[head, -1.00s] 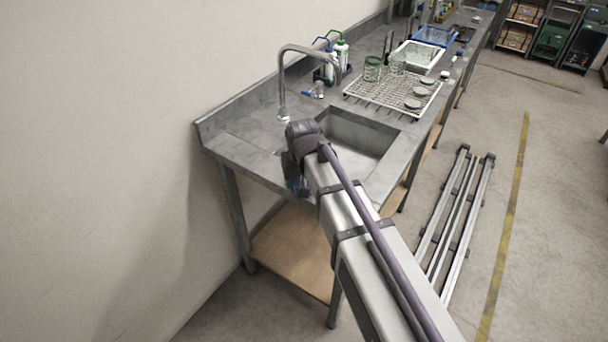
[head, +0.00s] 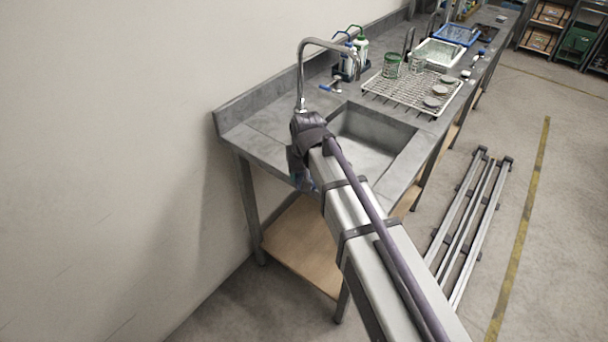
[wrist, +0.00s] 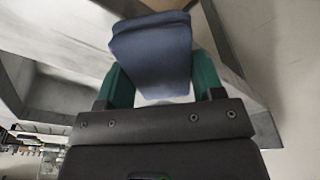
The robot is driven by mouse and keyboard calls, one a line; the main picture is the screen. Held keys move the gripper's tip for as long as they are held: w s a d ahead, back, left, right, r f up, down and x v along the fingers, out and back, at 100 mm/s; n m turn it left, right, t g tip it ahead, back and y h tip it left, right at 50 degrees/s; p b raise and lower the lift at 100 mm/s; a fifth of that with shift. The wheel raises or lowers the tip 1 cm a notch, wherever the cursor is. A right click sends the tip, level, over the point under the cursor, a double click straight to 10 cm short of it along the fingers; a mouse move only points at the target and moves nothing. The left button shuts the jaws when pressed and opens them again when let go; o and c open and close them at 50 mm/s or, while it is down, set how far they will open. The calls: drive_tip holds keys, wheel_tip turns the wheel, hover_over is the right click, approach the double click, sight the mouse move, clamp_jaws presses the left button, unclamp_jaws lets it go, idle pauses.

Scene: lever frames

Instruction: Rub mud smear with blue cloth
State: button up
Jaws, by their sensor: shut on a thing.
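My gripper (wrist: 161,78) has green fingers shut on a folded blue cloth (wrist: 151,48) in the wrist view. The cloth sticks out past the fingertips over a grey surface and an edge; I cannot tell whether it touches anything. In the head view my arm reaches to the near left end of the grey counter (head: 262,146), and its wrist covers most of the gripper. A small bluish patch shows beside the wrist there, too small to make out. I see no mud smear in either view.
A sink basin (head: 376,139) lies right of my wrist, with a tall curved tap (head: 301,82) behind it. A wire drying rack (head: 408,91) with cups and discs and some bottles (head: 352,60) stand farther back. Metal rails (head: 470,220) lie on the floor at right.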

drive_tip(key=shift+w+d+r, duration=0.1)
drive_tip(key=shift+w+d, duration=0.5)
drive_tip(key=shift+w, duration=0.25)
drive_tip(key=shift+w+d+f, duration=0.1)
drive_tip(key=shift+w+d, duration=0.5)
drive_tip(key=shift+w, duration=0.25)
drive_tip(key=shift+w+d+r, duration=0.1)
drive_tip(key=shift+w+d, duration=0.5)
drive_tip(key=shift+w, duration=0.25)
wheel_tip(320, 180, up, 6)
drive_tip(key=p, duration=0.6)
wheel_tip(320, 180, up, 3)
drive_tip(key=p, duration=0.3)
drive_tip(key=shift+s, duration=0.1)
